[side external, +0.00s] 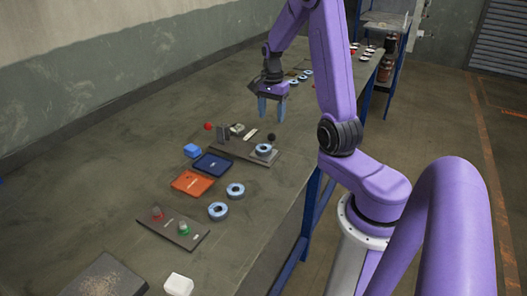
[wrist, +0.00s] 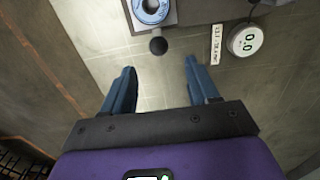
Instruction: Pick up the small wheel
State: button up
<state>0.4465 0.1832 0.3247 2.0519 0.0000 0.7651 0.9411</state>
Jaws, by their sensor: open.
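Several pale blue ring-shaped wheels show in the side view. Two more, one wheel (side external: 235,184) and one slightly larger-looking wheel (side external: 218,204), lie on the table nearer the camera. I cannot tell which is the small wheel. My gripper (side external: 272,108) hangs above the table beyond the plate, blue fingers down. In the wrist view my gripper (wrist: 160,75) is open with nothing between its fingers.
A black ball-like knob (wrist: 158,46) and a round gauge (wrist: 244,40) are close by. A blue tray (side external: 212,165), an orange tray (side external: 192,183) and a button panel (side external: 172,230) stand nearer.

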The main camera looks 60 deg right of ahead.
jog(key=o, duration=0.6)
jog(key=shift+c, duration=0.2)
jog(key=shift+a+r+n, duration=0.1)
jog(key=shift+a+n, duration=0.1)
jog(key=shift+n, duration=0.2)
jog(key=a+r+n+g+h, duration=0.1)
jog(key=a+n, duration=0.2)
jog(key=n, duration=0.5)
jog(key=a+r+n+h, duration=0.1)
jog(key=a+r+n, duration=0.1)
jog(key=a+n, duration=0.35)
jog(key=n+h, duration=0.3)
jog(key=n, duration=1.7)
send_near(262, 145)
jog(key=shift+s+d+f, duration=0.25)
jog(key=shift+s+f, duration=0.65)
jog(key=shift+f, duration=0.2)
jog(key=shift+y, duration=0.3)
jog(key=shift+w+x, duration=0.1)
jog(key=shift+x, duration=1.35)
jog(key=shift+w+x, duration=0.15)
jog(key=shift+x, duration=1.25)
